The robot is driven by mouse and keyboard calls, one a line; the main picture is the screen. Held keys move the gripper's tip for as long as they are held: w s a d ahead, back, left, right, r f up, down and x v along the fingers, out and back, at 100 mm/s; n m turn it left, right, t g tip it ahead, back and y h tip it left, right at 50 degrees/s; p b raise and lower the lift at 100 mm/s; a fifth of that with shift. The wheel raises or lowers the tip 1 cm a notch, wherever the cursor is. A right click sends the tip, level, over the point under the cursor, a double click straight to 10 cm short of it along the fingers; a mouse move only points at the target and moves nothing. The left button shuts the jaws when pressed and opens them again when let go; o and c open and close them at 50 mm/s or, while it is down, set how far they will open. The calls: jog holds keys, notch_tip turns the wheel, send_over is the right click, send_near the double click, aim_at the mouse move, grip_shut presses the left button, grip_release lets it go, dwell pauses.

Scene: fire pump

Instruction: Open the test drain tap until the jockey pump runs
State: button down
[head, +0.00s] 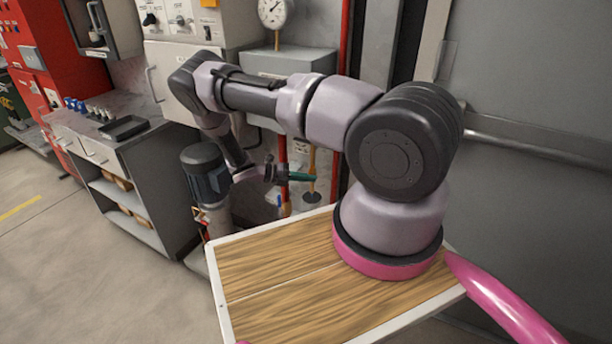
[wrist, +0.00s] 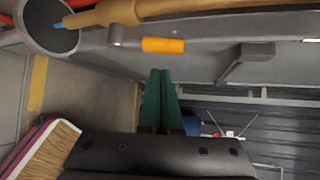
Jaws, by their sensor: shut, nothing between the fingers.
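My gripper (head: 314,178) has green fingers that lie side by side, shut and empty, near the pipework behind the wooden top. In the wrist view my gripper (wrist: 161,72) points at a lever with an orange grip (wrist: 163,45), which looks like the test drain tap. The fingertips appear just short of the grip; contact cannot be told. A brass-coloured pipe (wrist: 110,12) runs above the lever to a dark round cup (wrist: 42,38), with a small blue spot at its end. In the head view a dark blue motor (head: 205,172), perhaps the jockey pump, stands left of my gripper.
A pressure gauge (head: 273,12) and a control panel with knobs (head: 172,18) are on the wall behind. A grey bench (head: 160,170) with shelves stands left, near a red cabinet (head: 48,50). A red vertical pipe (head: 346,40) rises behind my arm. Floor at the left is clear.

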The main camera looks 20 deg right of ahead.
jog(key=s+v, duration=0.2)
jog(key=v, duration=0.7)
jog(key=shift+w+a+f, duration=0.35)
jog(key=shift+w+a, duration=0.05)
jog(key=shift+a, duration=0.1)
